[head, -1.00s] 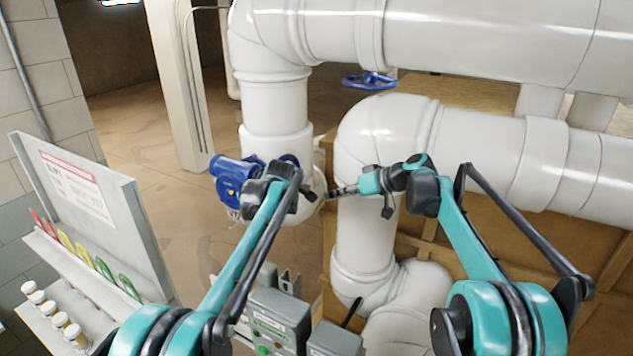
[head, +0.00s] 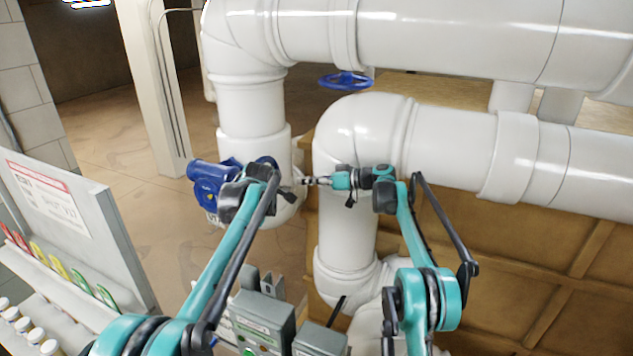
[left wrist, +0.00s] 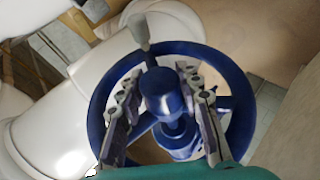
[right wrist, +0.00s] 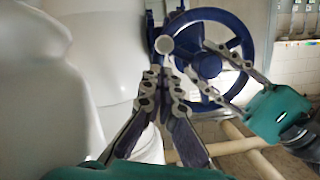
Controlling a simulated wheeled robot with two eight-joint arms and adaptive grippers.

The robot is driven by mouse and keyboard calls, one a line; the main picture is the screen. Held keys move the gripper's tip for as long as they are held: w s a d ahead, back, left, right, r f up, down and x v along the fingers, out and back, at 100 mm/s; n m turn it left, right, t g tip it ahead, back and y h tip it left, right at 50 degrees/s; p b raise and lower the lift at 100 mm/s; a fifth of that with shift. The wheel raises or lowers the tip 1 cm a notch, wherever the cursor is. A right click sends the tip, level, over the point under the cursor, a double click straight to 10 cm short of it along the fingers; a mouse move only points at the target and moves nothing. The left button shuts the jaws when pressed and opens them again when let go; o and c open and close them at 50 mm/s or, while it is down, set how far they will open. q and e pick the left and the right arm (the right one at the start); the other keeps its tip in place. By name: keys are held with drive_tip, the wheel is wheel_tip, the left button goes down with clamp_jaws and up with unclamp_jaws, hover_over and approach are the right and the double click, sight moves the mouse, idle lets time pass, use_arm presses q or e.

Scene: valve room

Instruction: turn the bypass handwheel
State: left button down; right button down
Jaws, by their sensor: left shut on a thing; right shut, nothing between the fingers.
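A blue handwheel (left wrist: 243,110) with a central hub and a grey crank handle (left wrist: 138,35) fills the left wrist view. It also shows in the right wrist view (right wrist: 205,14), with the handle's pale round end (right wrist: 163,45) toward me. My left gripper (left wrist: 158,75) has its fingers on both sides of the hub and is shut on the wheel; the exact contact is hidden. In the head view my left wrist covers most of this wheel. My right gripper (right wrist: 165,72) is shut and empty, its tips close to the handle's end; I cannot tell whether they touch.
Another blue handwheel (head: 345,80) sits among large white pipes (head: 450,145). A blue drive unit (head: 208,180) is beside the gripped wheel. A sign board with tags (head: 60,210) stands at left. Grey boxes (head: 262,320) stand low in front. Floor behind is open.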

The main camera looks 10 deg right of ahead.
drive_tip(key=x, duration=0.3)
drive_tip(key=shift+a, duration=0.15)
drive_tip(key=shift+f, duration=0.1)
use_arm(q)
drive_tip(key=shift+f, duration=0.1)
use_arm(e)
drive_tip(key=shift+f+m, duration=0.3)
drive_tip(key=shift+f, duration=0.35)
use_arm(q)
drive_tip(key=c, duration=1)
unclamp_jaws()
use_arm(e)
drive_tip(key=shift+s+a+r, duration=0.1)
drive_tip(key=shift+a, duration=0.05)
